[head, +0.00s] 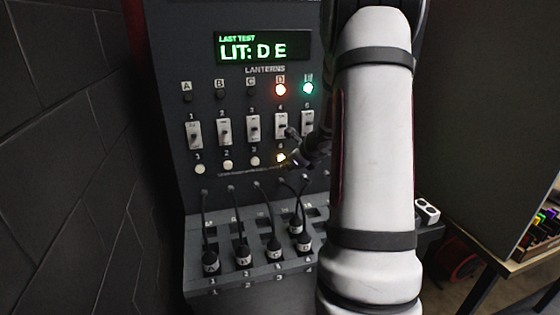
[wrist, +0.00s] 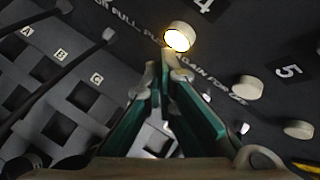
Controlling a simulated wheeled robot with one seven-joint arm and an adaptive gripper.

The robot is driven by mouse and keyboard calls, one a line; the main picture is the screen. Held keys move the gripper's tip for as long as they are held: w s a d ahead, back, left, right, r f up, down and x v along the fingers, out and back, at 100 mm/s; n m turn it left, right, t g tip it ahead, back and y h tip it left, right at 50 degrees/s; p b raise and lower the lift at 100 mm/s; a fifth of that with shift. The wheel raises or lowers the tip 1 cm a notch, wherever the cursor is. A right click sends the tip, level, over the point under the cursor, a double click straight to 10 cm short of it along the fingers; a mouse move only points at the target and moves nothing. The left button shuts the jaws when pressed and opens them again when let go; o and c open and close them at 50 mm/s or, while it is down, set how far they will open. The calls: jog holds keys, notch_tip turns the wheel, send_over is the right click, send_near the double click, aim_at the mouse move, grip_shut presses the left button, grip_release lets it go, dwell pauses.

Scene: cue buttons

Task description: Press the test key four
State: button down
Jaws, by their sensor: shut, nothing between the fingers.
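Test key four (head: 281,158) is a small round key on the dark panel, glowing yellow-white below switch 4. In the wrist view the glowing key (wrist: 179,37) sits just past my fingertips, near the printed 4. My gripper (head: 297,150) is shut and empty, its tips close to that key from the right in the head view. In the wrist view my gripper (wrist: 167,72) has its tips together right by the key's lower edge; I cannot tell whether they touch it. The display (head: 262,48) reads "LAST TEST LIT: D E".
Unlit keys one (head: 200,169), two (head: 228,166) and three (head: 255,161) lie to the left. Key five (wrist: 248,88) is close on the right in the wrist view. Plugged cables (head: 243,256) stand on the lower ledge. My arm hides the panel's right side.

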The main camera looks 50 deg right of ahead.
jog(key=s+a+b, duration=0.1)
jog(key=s+a, duration=0.2)
jog(key=s, duration=0.2)
dwell(0.7)
dwell(0.4)
